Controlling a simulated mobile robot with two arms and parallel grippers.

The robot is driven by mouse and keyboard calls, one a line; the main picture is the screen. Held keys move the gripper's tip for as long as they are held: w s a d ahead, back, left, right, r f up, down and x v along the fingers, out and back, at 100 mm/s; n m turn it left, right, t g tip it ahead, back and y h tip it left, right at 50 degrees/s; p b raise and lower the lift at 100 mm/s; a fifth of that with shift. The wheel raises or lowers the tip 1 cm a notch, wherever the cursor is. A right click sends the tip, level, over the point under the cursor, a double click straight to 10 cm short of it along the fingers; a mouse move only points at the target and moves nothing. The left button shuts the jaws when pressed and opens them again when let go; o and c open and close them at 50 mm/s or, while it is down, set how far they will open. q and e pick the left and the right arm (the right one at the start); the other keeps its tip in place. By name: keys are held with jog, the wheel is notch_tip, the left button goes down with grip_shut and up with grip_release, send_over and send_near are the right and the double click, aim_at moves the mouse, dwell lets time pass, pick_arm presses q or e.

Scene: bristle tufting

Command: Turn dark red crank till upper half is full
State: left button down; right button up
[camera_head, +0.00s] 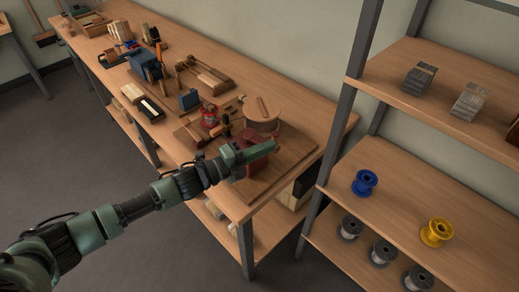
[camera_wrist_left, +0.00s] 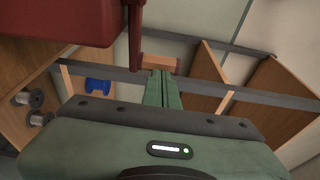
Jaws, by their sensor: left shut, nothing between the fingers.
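A dark red machine body (camera_head: 289,141) sits at the near right end of the long workbench, partly hidden behind my left gripper (camera_head: 274,147). In the left wrist view, the dark red housing (camera_wrist_left: 60,22) fills the upper left. A dark red crank arm (camera_wrist_left: 135,42) hangs beside it, with a wooden handle (camera_wrist_left: 161,65) at its lower end. My left gripper (camera_wrist_left: 162,74) is shut and empty, its fingertips overlapping the handle's lower edge in this view; I cannot tell whether they touch. How full the upper half is cannot be seen. My right gripper is not in view.
A smaller red device (camera_head: 210,117) and a rounded wooden piece (camera_head: 262,114) stand close by on the workbench (camera_head: 283,92). A blue machine (camera_head: 146,65) is farther left. A shelf unit (camera_head: 400,166) with a blue spool (camera_head: 365,183) and a yellow spool (camera_head: 436,232) stands right.

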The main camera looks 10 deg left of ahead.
aim_at(276, 141)
pick_arm(q)
jog(key=shift+w+d+n+t+y, duration=0.3)
jog(key=shift+w+d+t, duration=0.1)
jog(key=shift+w+d, duration=0.15)
jog(key=n+t+y, duration=0.1)
jog(key=w+d+n+t+y+b, duration=0.1)
jog(key=y, duration=0.1)
jog(key=w+n+t+y, duration=0.1)
jog(key=n+y, duration=0.1)
jog(key=shift+d+t+b, duration=0.2)
jog(key=shift+t+b, duration=0.1)
jog(key=shift+b, duration=0.05)
jog(key=shift+w+y, duration=0.15)
jog(key=shift+y, duration=0.25)
jog(key=shift+w, duration=0.3)
jog(key=shift+w+d, duration=0.15)
